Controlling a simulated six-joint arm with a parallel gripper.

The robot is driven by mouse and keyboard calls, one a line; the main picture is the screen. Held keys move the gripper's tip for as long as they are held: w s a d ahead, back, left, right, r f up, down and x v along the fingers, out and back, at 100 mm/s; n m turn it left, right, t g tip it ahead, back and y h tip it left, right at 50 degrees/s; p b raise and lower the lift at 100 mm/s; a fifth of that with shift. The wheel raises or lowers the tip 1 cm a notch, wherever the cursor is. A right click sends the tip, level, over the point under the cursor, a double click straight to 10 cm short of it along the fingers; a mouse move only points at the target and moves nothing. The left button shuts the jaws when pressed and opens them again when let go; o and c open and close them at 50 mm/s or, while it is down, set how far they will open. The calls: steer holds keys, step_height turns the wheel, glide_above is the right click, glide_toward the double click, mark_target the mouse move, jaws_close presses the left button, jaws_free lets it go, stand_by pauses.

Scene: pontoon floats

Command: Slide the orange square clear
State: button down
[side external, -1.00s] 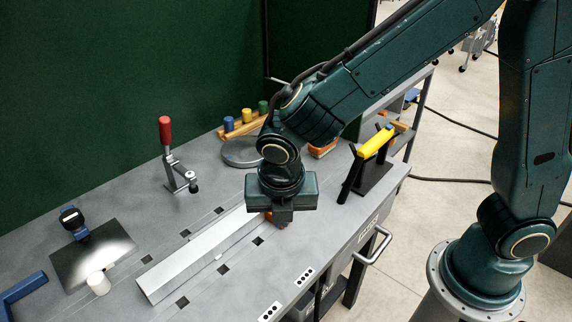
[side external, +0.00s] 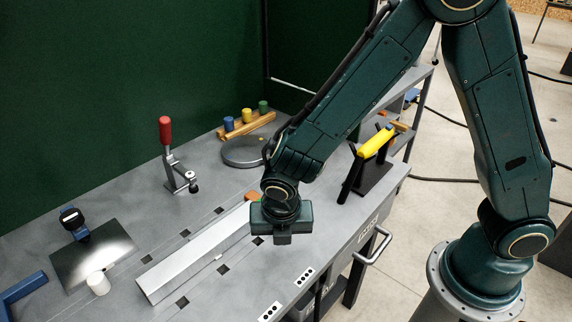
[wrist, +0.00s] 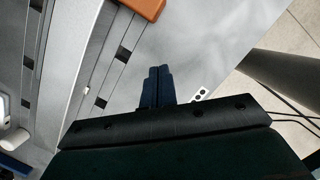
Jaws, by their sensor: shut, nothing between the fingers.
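The orange piece (side external: 252,196) shows only in part in the side view, just behind my gripper at the far end of the long silver bar (side external: 190,258). In the wrist view its rounded orange end (wrist: 146,8) is cut off by the top edge, near the bar. My gripper (side external: 283,240) is over the bench, to the right of the bar's far end. In the wrist view its dark fingertips (wrist: 157,70) are together with nothing between them. The orange end is apart from the fingertips in that picture. The rest of the orange piece is hidden.
A red-handled clamp (side external: 166,132) stands behind the bar. A round grey plate (side external: 240,152) and a rack with coloured pegs (side external: 246,125) are at the back. A yellow tool (side external: 377,140) rests on a black stand at right. Bare bench lies right of the bar.

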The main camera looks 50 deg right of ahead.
mark_target(253, 195)
steer(key=shift+w+d+f, duration=0.7)
steer(key=shift+w+d, duration=0.85)
steer(key=w+d, duration=0.5)
steer(key=shift+w+d, duration=0.15)
